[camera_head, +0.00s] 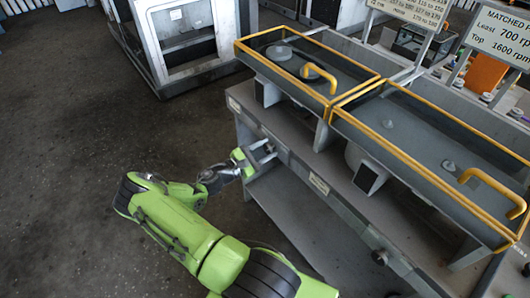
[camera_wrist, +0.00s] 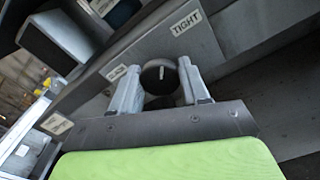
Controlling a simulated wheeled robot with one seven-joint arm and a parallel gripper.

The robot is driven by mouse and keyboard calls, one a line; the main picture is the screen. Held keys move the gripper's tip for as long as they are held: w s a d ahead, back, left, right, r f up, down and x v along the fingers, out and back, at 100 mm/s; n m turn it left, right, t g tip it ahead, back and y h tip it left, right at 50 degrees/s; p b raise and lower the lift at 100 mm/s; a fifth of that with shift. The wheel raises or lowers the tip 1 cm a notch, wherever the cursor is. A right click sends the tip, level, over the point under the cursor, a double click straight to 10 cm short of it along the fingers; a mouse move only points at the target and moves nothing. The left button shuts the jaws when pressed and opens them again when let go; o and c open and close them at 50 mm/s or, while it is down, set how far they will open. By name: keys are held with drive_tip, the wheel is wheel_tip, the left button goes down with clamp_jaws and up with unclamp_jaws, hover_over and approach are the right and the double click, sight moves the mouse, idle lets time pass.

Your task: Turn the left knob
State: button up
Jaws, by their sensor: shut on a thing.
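The left knob (camera_wrist: 158,77) is a dark round knob with a light mark on its face, on the front panel of the grey housing (camera_head: 325,192). My gripper (camera_head: 266,153) reaches the left part of that panel. In the wrist view its two grey fingers (camera_wrist: 160,70) stand on either side of the knob and are shut on it. In the head view the knob is mostly hidden by the fingers. A second dark knob (camera_head: 379,257) sits further right on the same panel, clear of my gripper.
A "TIGHT" label (camera_wrist: 186,22) is on the panel above the knob. Two yellow-edged trays with lids (camera_head: 310,70) and (camera_head: 440,150) stand on the housing above the panel. A white-framed machine (camera_head: 160,50) stands at the back. The dark floor (camera_head: 60,130) at left is clear.

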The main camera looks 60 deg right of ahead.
drive_tip(key=shift+f+m+b, duration=0.1)
drive_tip(key=shift+m+b, duration=0.5)
drive_tip(key=shift+m, duration=1.3)
drive_tip(key=o, duration=1.1)
drive_tip(key=shift+c, duration=0.2)
drive_tip(key=shift+a, duration=0.1)
drive_tip(key=p+v, duration=0.1)
drive_tip(key=v, duration=1.4)
drive_tip(key=shift+w+a, duration=0.2)
drive_tip(key=shift+a, duration=0.15)
